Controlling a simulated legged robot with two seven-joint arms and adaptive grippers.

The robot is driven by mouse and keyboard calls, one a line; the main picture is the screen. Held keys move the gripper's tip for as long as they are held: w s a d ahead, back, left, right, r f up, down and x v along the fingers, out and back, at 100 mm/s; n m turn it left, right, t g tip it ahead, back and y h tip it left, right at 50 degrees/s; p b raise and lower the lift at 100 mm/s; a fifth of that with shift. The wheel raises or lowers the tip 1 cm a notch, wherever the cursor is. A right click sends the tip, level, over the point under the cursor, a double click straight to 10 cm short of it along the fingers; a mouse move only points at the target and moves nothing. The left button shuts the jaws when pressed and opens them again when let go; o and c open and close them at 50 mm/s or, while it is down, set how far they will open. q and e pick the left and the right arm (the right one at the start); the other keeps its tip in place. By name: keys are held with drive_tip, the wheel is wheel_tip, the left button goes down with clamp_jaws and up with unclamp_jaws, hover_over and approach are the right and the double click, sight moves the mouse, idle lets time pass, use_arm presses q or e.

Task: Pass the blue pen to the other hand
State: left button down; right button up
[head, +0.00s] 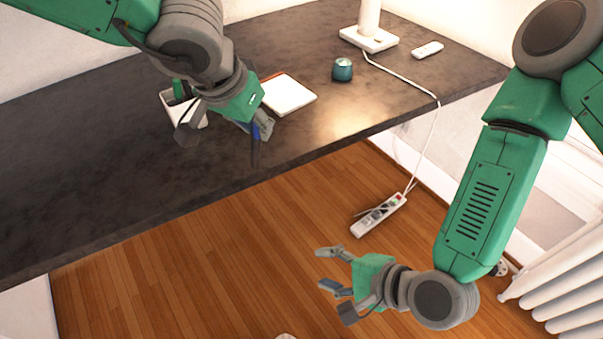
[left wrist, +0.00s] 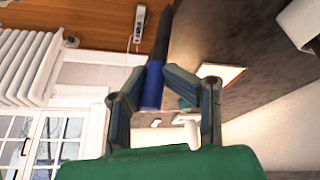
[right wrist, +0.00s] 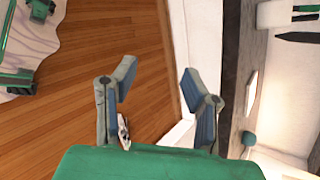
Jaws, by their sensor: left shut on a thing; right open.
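The blue pen (head: 255,146) has a blue part and a long dark part. My left gripper (head: 262,128) is shut on it near the front edge of the dark desk. In the left wrist view the blue pen (left wrist: 155,80) sits between the fingers of my left gripper (left wrist: 158,88), its dark part pointing away from the camera. My right gripper (head: 330,268) is open and empty in front of the desk, over the wooden floor. In the right wrist view my right gripper (right wrist: 158,85) shows its two fingers wide apart with nothing between them.
The dark desk (head: 110,150) bears a white holder (head: 170,100), a notebook (head: 290,95), a teal cup (head: 342,70), a lamp base (head: 368,39) and a small white device (head: 428,49). A power strip (head: 378,214) lies on the floor. A radiator (head: 565,285) stands at right.

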drive_tip(key=w+a+r+m+t+y, duration=0.2)
drive_tip(key=w+a+r+m+t, duration=0.15)
drive_tip(key=r+m, duration=0.25)
drive_tip(key=m+t+y, duration=0.1)
drive_tip(key=m+t, duration=0.3)
drive_tip(key=m, duration=0.4)
approach(257, 143)
drive_tip(key=x, duration=1.1)
clamp_jaws()
unclamp_jaws()
